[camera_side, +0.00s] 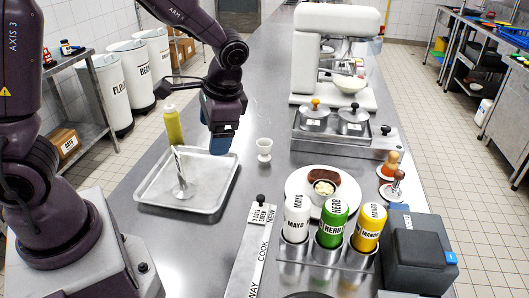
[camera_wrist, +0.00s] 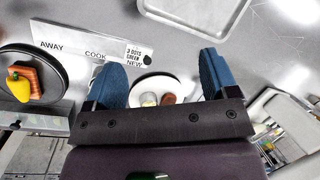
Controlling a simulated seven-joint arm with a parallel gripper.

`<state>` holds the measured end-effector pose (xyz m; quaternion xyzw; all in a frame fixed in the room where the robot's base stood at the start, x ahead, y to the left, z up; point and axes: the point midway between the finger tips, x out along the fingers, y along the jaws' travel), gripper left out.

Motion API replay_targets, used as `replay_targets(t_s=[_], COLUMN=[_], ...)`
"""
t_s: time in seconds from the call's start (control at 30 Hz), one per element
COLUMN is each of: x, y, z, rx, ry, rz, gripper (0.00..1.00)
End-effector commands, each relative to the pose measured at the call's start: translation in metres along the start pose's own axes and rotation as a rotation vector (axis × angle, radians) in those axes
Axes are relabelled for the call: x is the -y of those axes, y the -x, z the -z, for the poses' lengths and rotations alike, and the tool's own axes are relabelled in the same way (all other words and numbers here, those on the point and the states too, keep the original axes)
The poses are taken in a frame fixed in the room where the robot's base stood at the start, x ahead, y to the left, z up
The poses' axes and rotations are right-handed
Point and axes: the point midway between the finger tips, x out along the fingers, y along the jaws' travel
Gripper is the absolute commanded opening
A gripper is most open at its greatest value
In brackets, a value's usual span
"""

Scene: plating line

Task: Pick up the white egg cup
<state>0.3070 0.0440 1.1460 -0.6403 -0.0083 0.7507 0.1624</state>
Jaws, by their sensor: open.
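The white egg cup (camera_side: 264,149) stands upright on the steel counter near the middle of the side view. I cannot make it out in the wrist view. My gripper (camera_side: 221,140) hangs above the counter, to the left of the egg cup in the side view and apart from it. Its two blue fingers are spread wide in the wrist view (camera_wrist: 163,68), with nothing held between them. A white plate (camera_wrist: 138,86) shows on the counter below, between the fingers.
A metal tray (camera_side: 148,192) lies left of the egg cup, with a yellow-green bottle (camera_side: 173,127) by its far edge. Two lidded pots (camera_side: 353,121) stand behind right. A plate (camera_side: 293,182), sauce bottles (camera_side: 333,222) and a label strip (camera_side: 250,250) are nearer. Counter around the egg cup is clear.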

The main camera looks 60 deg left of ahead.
Motion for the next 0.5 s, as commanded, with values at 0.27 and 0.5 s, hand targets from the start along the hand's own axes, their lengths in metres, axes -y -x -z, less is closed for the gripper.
replay_targets(t_s=[0.27, 0.5], x=[0.046, 0.089], y=[-0.078, -0.131], z=[0.052, 0.097], rx=[0.286, 0.547], ry=[-0.268, -0.586], rz=[0.288, 0.6], gripper=[0.8, 0.8])
